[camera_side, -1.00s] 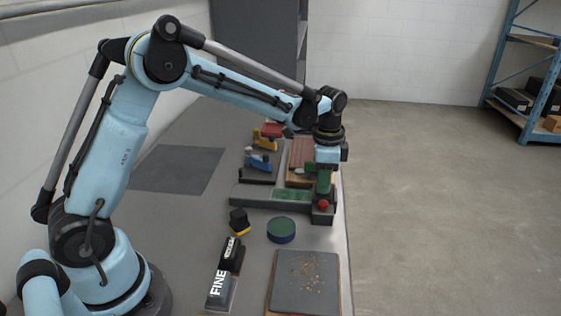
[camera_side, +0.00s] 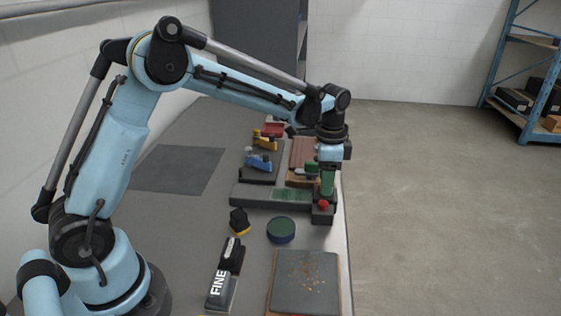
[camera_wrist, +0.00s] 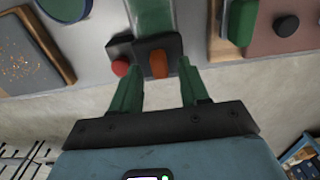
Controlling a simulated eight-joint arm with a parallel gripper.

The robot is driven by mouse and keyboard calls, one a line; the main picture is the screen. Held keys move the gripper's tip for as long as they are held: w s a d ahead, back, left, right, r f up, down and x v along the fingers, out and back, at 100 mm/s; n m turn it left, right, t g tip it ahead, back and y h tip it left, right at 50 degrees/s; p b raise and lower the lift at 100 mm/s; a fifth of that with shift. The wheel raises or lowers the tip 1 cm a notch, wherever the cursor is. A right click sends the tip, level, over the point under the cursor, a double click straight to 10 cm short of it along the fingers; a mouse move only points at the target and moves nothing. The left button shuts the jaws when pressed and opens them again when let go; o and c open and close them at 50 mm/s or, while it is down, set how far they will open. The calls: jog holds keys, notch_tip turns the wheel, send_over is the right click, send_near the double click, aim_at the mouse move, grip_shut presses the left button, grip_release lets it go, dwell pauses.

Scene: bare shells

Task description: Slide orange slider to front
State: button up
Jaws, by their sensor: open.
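The orange slider (camera_wrist: 159,64) is a small upright knob on a dark block at the near end of a strip with a green channel (camera_wrist: 152,18) in the wrist view. My gripper (camera_wrist: 161,66) is open, with its green fingers on either side of the knob. Gaps show between the knob and both fingers. In the side view my gripper (camera_side: 327,186) points down over the right end of the long grey housing (camera_side: 245,202) and hides the slider. Whether the fingers touch the block cannot be told.
A red knob (camera_wrist: 121,67) sits close beside the left finger. In the side view, a round green-topped tin (camera_side: 281,230), a dark board with crumbs (camera_side: 305,280) and a block marked FINE (camera_side: 221,288) lie nearer the camera. The table's right edge is close to my gripper.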

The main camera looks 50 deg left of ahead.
notch_tip(320, 180, up, 12)
jog(key=shift+f, duration=0.2)
dwell(0.4)
jog(key=s+f+n+t, duration=0.2)
jog(key=s+n+t, duration=0.1)
jog(key=s, duration=0.6)
jog(key=s+a+f+n+t, duration=0.1)
jog(key=s+n+t, duration=0.3)
jog(key=s, duration=0.5)
jog(key=shift+s+a+f+n, duration=0.25)
jog(key=shift+f+n, duration=0.1)
jog(key=shift+n, duration=0.65)
